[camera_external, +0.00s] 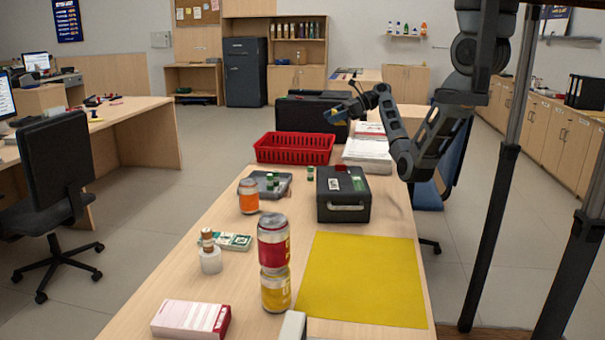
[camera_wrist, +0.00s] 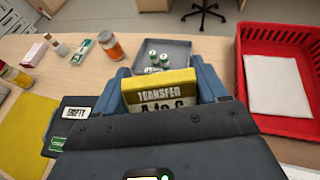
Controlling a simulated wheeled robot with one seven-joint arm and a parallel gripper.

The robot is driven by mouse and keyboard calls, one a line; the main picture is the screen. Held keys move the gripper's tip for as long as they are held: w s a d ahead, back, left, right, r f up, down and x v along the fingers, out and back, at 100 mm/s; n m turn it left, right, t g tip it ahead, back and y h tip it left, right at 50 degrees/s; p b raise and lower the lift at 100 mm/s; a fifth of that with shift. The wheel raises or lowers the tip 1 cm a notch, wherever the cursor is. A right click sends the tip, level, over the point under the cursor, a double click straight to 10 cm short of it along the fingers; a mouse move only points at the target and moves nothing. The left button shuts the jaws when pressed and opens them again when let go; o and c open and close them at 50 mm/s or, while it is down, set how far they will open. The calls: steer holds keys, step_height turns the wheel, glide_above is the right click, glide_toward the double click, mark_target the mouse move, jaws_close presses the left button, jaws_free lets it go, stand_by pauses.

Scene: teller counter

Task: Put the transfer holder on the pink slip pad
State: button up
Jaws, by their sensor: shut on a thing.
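The transfer holder (camera_wrist: 165,96) is a yellow block with a label reading "TRANSFER A to C". My gripper (camera_wrist: 163,88) is shut on it, one finger on each side, as the wrist view shows. In the external view my gripper (camera_external: 349,110) is high above the far part of the counter, near the red basket; the holder (camera_external: 337,116) is small there. The pink slip pad (camera_external: 190,319) is a pink and white block lying at the near left edge of the counter. It also shows at the upper left of the wrist view (camera_wrist: 34,54), well away from the holder.
A black cash box (camera_external: 343,194), grey tray (camera_wrist: 178,53), orange jar (camera_external: 248,196) and stacked cans (camera_external: 274,262) stand between my gripper and the pad. A red basket (camera_external: 293,148) is at the back. A yellow mat (camera_external: 362,280) lies bare at the near right.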

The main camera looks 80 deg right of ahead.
steer(key=w+a+n+g+y+b, duration=0.1)
steer(key=w+a+n+y, duration=0.15)
steer(key=w+a, duration=0.7)
steer(key=w+a+n+g+y+b, duration=0.1)
steer(key=w+a+n+g+y, duration=0.1)
steer(key=w+a, duration=0.65)
steer(key=w+a+n+g+y+b, duration=0.15)
steer(key=w+a, duration=0.25)
steer(key=a, duration=0.9)
steer(key=n+g+y+b, duration=0.3)
steer(key=n+g+b, duration=0.3)
steer(key=n+g, duration=0.2)
glide_above(218, 318)
step_height(218, 318, down, 16)
steer(key=shift+f, duration=2.4)
